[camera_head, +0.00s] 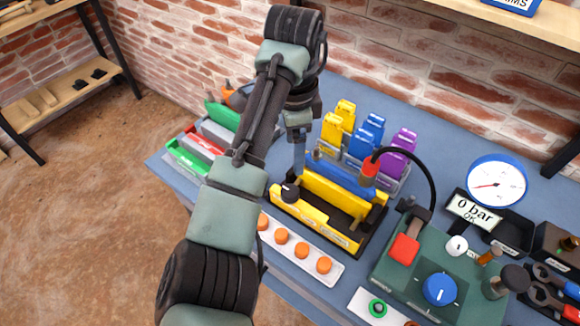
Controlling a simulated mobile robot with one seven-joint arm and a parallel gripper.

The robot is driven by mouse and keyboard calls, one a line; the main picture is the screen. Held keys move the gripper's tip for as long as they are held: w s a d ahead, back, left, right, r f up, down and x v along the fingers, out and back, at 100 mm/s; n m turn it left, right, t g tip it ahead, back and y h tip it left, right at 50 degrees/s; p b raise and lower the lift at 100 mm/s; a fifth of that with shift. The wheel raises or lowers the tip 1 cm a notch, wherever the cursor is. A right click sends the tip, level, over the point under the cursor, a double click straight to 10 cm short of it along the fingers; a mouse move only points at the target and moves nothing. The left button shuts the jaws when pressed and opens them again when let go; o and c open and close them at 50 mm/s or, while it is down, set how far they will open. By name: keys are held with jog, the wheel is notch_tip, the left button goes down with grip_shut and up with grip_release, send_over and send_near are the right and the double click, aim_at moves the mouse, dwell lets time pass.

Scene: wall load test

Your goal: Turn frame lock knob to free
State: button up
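A black knob (290,192) sits on the left end of the yellow frame (318,221), which stands on the blue-grey bench. I take this to be the frame lock knob; its marking is too small to read. A blue bar lies along the back of the frame. My gripper (299,168) points down just behind and above the knob, near the frame's back left corner. Its fingers are seen nearly edge-on, so their opening is unclear, and whether they touch anything cannot be told. My arm hides the bench to the left of the knob.
A white strip with several orange caps (303,251) lies in front of the frame. Yellow, blue and purple blocks (398,150) stand behind. Right are a red-tipped hose (369,172), a green panel (412,275) with a blue knob (440,289), and a gauge (497,181) above a "0 bar" display.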

aim_at(290, 191)
jog(key=shift+g, duration=0.3)
jog(key=f, duration=0.8)
jog(key=f+b, duration=0.1)
jog(key=f, duration=0.3)
jog(key=shift+s+a+f, duration=0.35)
jog(key=shift+a+f, duration=0.05)
grip_shut()
